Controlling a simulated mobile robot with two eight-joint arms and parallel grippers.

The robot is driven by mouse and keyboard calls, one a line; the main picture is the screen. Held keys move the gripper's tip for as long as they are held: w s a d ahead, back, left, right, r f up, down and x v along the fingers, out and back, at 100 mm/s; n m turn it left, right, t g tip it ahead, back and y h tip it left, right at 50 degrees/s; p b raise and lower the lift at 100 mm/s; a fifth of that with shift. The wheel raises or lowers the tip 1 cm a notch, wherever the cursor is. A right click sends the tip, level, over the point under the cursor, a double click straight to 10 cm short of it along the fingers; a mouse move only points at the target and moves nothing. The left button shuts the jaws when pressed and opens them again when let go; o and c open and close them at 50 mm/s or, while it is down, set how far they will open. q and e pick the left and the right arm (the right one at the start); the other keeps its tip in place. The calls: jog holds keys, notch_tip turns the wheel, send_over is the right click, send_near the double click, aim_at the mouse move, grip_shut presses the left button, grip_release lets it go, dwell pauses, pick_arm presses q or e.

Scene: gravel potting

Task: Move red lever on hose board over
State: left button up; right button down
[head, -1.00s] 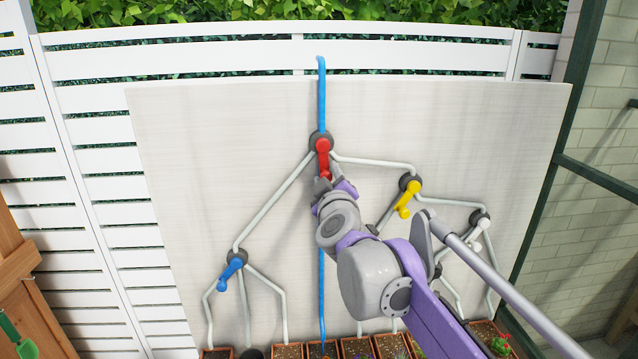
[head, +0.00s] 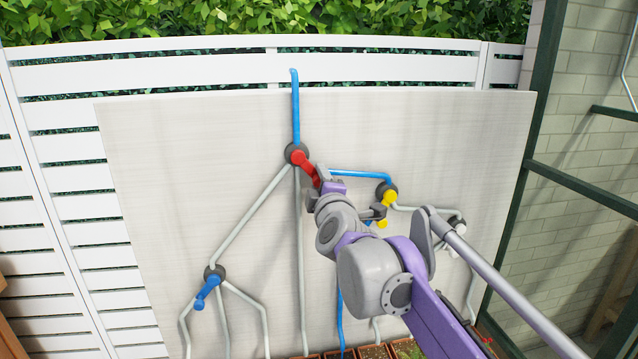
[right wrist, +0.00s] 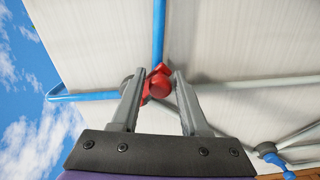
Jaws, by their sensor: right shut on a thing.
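The red lever (head: 304,164) is on the round grey valve at the top middle of the pale hose board (head: 150,180). It points down and to the right, toward the right branch pipe. My right gripper (head: 320,180) is shut on its lower end. In the right wrist view the red lever (right wrist: 159,86) sits between the two grey fingers. The straight middle pipe (head: 299,260) is pale. My left gripper is out of view.
The yellow lever (head: 389,199) is partly hidden by my right arm. A white lever (head: 457,224) is farther right, and a blue lever (head: 206,291) is at the lower left. Planter pots (head: 375,352) line the bottom. A white fence stands behind the board.

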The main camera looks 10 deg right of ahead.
jog(key=shift+a+f, duration=0.1)
jog(key=shift+a, duration=0.1)
jog(key=c, duration=0.7)
grip_release()
jog(key=shift+c, duration=0.2)
jog(key=shift+o, duration=0.6)
jog(key=shift+a, duration=0.15)
jog(key=s+b, duration=0.1)
jog(key=s, duration=1)
jog(key=shift+w, duration=0.1)
